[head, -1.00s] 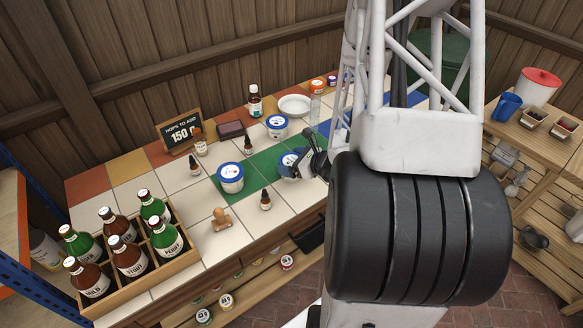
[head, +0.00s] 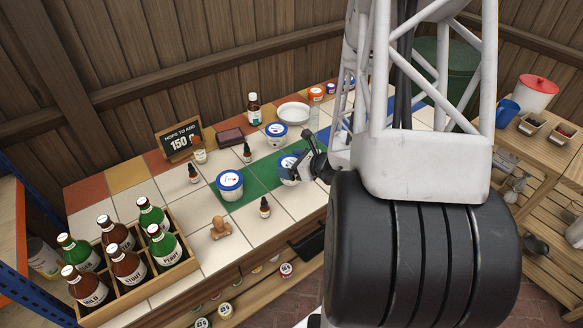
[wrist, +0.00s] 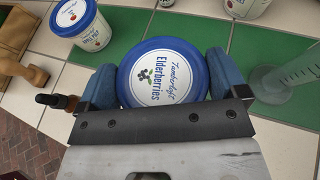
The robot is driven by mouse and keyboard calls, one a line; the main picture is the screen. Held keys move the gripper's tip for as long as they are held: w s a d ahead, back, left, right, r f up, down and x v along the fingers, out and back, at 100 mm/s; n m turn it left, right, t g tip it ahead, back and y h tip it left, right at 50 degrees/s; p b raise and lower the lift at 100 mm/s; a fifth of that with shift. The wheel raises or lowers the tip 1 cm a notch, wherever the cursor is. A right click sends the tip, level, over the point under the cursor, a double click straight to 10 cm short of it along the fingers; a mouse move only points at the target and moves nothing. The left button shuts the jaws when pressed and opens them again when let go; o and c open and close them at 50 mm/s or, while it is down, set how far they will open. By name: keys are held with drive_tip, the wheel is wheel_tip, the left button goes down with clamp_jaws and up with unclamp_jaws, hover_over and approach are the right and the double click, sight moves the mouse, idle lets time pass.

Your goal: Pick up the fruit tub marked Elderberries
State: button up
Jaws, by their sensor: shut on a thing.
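The fruit tub marked Elderberries (wrist: 165,75) is a white tub with a blue-rimmed lid. Its lid label reads Elderberries in the wrist view. My gripper (wrist: 155,88) has its blue fingers on both sides of the tub, shut on it. In the head view the tub (head: 287,166) is on or just above the green tiles, with my gripper (head: 300,168) at its right. Whether its base is off the tiles cannot be told.
Another blue-lidded tub (head: 229,185) stands left of it, and a third (head: 276,134) behind. Dropper bottles (head: 265,208), a wooden stamp (head: 220,228) and a bottle crate (head: 150,286) stand on the tiles. A clear measuring cylinder (wrist: 285,75) stands close to the right finger.

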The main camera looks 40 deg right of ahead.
drive_tip(key=s+a+r, duration=0.1)
drive_tip(key=s+a, duration=0.2)
drive_tip(key=s, duration=0.4)
drive_tip(key=s+a+r, duration=0.1)
drive_tip(key=s+a, duration=0.3)
drive_tip(key=s, duration=0.3)
drive_tip(key=shift+s+r, duration=0.25)
drive_tip(key=shift+r, duration=0.1)
drive_tip(key=shift+w+d, duration=0.1)
